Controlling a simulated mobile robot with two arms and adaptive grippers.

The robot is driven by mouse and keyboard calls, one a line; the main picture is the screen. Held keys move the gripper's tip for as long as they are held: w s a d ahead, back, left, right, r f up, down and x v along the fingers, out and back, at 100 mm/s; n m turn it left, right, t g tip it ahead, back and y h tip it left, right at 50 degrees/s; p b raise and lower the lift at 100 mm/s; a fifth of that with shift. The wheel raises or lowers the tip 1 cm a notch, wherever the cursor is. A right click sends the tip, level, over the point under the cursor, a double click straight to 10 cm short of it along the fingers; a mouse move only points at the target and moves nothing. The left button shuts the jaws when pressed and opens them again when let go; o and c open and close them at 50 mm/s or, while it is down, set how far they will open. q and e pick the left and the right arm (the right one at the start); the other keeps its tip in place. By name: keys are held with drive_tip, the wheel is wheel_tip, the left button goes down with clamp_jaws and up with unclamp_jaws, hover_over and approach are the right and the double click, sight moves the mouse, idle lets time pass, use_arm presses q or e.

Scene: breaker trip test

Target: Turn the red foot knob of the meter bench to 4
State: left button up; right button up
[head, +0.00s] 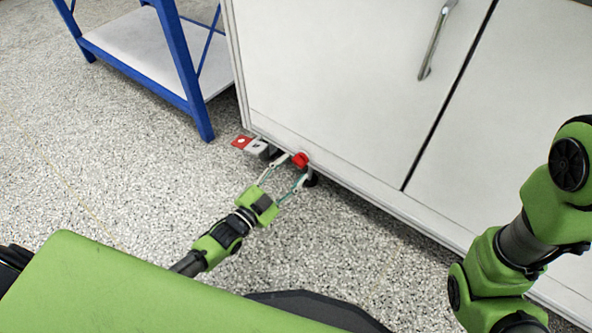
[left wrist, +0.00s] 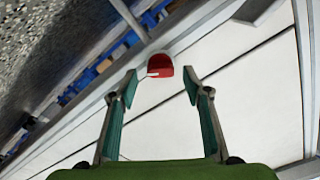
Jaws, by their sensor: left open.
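The red foot knob (head: 300,160) sits low at the bottom edge of the white meter bench (head: 330,75), near its left corner. In the left wrist view the red knob (left wrist: 160,66) shows a white pointer mark on its left side. My left gripper (head: 295,169) is open, with its two fingertips close to the knob. In the left wrist view the open fingers (left wrist: 160,85) stand either side of the knob's line, with the knob just beyond the tips. I cannot tell whether either finger touches it. Any number scale is not readable. My right gripper is not in view.
A red and grey tab-like part (head: 248,144) sticks out at the bench's lower left corner, left of the knob. A blue-framed rack (head: 180,70) with a pale shelf stands left of the bench. The speckled floor (head: 120,170) in front is clear.

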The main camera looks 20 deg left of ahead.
sight(299, 162)
use_arm(q)
drive_tip(key=shift+b+x, duration=0.45)
drive_tip(key=shift+x, duration=0.95)
drive_tip(key=c, duration=1.1)
